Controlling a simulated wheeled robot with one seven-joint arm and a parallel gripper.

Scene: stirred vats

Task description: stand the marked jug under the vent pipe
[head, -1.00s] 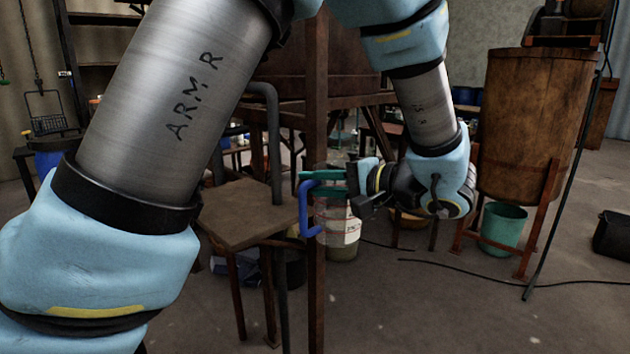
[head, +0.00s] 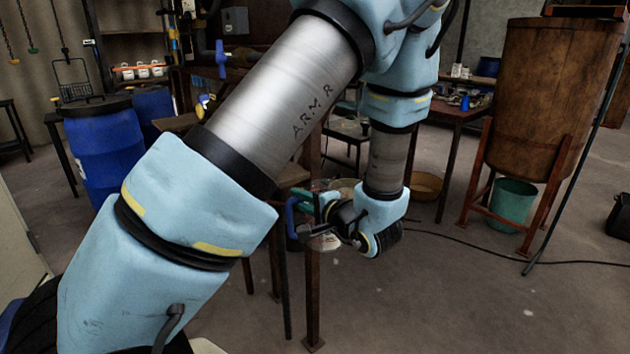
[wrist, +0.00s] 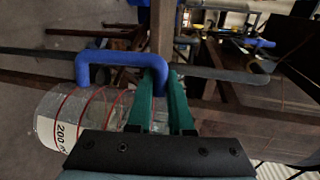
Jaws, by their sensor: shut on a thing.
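The marked jug (wrist: 85,112) is clear, with red rings and a white label reading 200. It has a blue handle (wrist: 112,60). My gripper (wrist: 168,75) has its green fingers shut on that handle, with the jug's body beside them in the wrist view. In the head view my gripper (head: 308,202) and the blue handle (head: 291,217) show near the middle, while my wrist hides most of the jug. A dark grey pipe (wrist: 218,73), likely the vent pipe, runs behind the fingers in the wrist view and bends at the right. I cannot tell where its mouth is.
A rusty post (head: 313,300) stands close by the jug. A brown tank (head: 545,95) on a frame and a green bucket (head: 512,203) stand at the right. A blue drum (head: 104,150) stands at the left. A black cable (head: 460,240) crosses the otherwise fairly clear floor.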

